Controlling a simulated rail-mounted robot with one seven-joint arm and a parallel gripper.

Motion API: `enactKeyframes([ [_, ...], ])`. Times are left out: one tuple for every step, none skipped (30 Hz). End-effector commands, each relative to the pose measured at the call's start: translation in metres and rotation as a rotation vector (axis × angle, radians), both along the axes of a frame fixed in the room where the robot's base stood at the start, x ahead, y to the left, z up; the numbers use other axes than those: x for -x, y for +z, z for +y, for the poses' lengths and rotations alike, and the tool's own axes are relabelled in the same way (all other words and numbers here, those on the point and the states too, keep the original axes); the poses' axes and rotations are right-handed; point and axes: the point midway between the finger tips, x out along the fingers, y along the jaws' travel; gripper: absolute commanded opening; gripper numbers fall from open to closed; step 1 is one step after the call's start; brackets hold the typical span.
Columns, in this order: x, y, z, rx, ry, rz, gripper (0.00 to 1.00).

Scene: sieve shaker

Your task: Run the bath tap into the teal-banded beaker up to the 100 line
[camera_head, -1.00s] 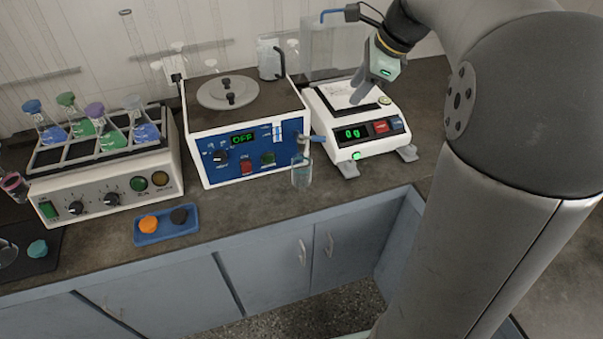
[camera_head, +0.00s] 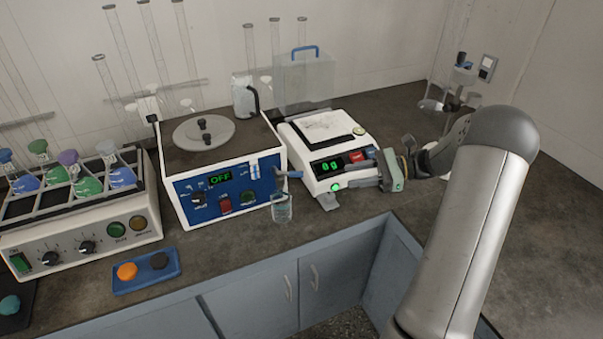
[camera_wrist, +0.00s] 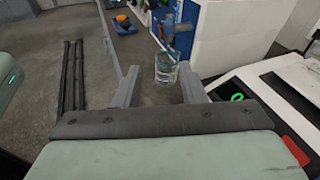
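The clear beaker (camera_head: 282,208) with a faint teal band stands at the front right corner of the bath (camera_head: 225,185), under its tap (camera_head: 285,175). The bath display reads OFF. My gripper (camera_head: 345,189) is low in front of the balance, with its fingers pointing left toward the beaker. In the wrist view my gripper (camera_wrist: 158,72) is open and empty.
The balance (camera_head: 325,155), reading 0 g, stands right of the bath, close to my gripper. A shaker with flasks (camera_head: 85,220) is at the left. A blue tray (camera_head: 146,275) with orange and black stoppers lies in front. The counter's front edge is close to the beaker.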

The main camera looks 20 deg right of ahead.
Motion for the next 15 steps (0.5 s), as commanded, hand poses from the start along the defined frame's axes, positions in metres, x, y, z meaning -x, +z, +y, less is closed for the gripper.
enactKeyframes([
  [0.002, -0.005, -0.010, -0.065, -0.028, -0.038, 0.37],
  [0.002, -0.006, -0.014, -0.093, -0.041, -0.060, 0.37],
  [0.003, -0.007, -0.018, -0.123, -0.053, -0.087, 0.37],
  [0.003, -0.008, -0.020, -0.139, -0.061, -0.102, 0.37],
  [0.003, -0.008, -0.021, -0.150, -0.068, -0.112, 0.37],
  [0.002, -0.008, -0.021, -0.158, -0.071, -0.121, 0.37],
  [0.002, -0.008, -0.019, -0.161, -0.072, -0.125, 0.37],
  [0.001, -0.007, -0.017, -0.162, -0.073, -0.127, 0.37],
  [0.000, -0.007, -0.013, -0.162, -0.071, -0.127, 0.37],
  [-0.001, -0.007, -0.009, -0.161, -0.070, -0.125, 0.37],
  [-0.002, -0.006, -0.004, -0.161, -0.069, -0.125, 0.37],
  [-0.004, -0.006, 0.003, -0.161, -0.069, -0.124, 0.37],
  [-0.006, -0.006, 0.009, -0.161, -0.069, -0.123, 0.37],
  [-0.008, -0.006, 0.015, -0.161, -0.069, -0.123, 0.37],
  [-0.010, -0.006, 0.023, -0.160, -0.069, -0.122, 0.37],
])
